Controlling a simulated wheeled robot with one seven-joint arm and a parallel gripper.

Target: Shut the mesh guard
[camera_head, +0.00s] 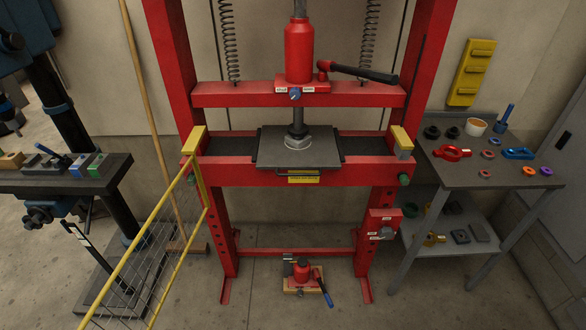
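The mesh guard (126,270) is a yellow frame with thin wire mesh, at the lower left. It hangs from the left side of the red press frame (222,214) and stands swung out toward me, so the press front is uncovered. Its near end runs out of the bottom of the picture. A yellow block (195,139) sits at the press's left post, above the guard's hinge side. Another yellow block (402,137) is at the right post. My gripper is not in view.
A small red jack (303,272) stands on the floor under the press. A grey side table (480,172) with rings and fittings is at the right. A dark bench (70,181) is at the left. A wooden pole (150,110) leans behind the guard. Floor before the press looks clear.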

